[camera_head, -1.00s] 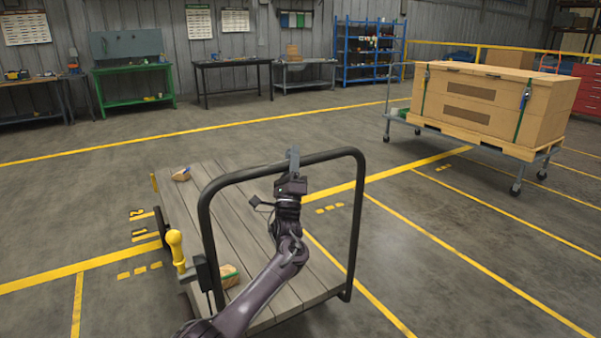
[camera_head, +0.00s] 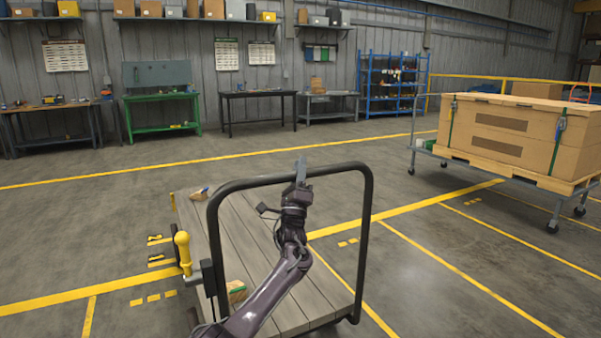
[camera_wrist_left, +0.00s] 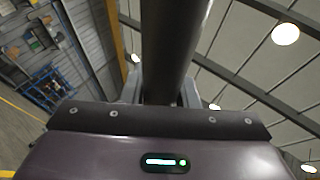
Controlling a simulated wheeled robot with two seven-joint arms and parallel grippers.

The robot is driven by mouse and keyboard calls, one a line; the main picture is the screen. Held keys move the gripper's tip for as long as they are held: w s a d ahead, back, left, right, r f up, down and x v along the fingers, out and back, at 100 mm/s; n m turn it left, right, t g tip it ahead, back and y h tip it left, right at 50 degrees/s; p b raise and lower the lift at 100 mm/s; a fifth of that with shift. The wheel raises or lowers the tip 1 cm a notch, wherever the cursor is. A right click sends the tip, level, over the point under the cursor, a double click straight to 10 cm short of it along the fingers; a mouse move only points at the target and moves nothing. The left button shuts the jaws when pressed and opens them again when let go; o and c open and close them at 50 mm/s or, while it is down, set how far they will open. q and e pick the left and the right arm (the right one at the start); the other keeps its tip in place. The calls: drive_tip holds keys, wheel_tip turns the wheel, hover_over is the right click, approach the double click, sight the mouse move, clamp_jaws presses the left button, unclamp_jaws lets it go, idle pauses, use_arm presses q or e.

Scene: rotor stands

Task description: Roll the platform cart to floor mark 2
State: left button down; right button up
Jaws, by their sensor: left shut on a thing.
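The platform cart has a grey plank deck (camera_head: 250,235) and a black tubular push handle (camera_head: 363,245) at its near end. My left gripper (camera_head: 301,172) is shut on the top bar of the handle. The left wrist view shows the dark bar (camera_wrist_left: 172,50) running up between the fingers. Floor mark 2 (camera_head: 157,239) is a black numeral with a yellow strip, left of the deck. Floor mark 1 (camera_head: 157,258) lies just nearer to me. The deck's far edge reaches past both marks. My right gripper is not in view.
A loaded trolley (camera_head: 515,135) stands at the right. Workbenches (camera_head: 160,110) line the back wall. The floor beyond the cart is open.

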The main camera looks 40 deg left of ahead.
use_arm(q)
drive_tip(key=shift+f, duration=0.15)
drive_tip(key=c, duration=1.1)
unclamp_jaws()
drive_tip(key=v, duration=0.7)
drive_tip(key=shift+s+d+f, duration=0.1)
drive_tip(key=shift+s+f, duration=0.1)
drive_tip(key=shift+f, duration=0.1)
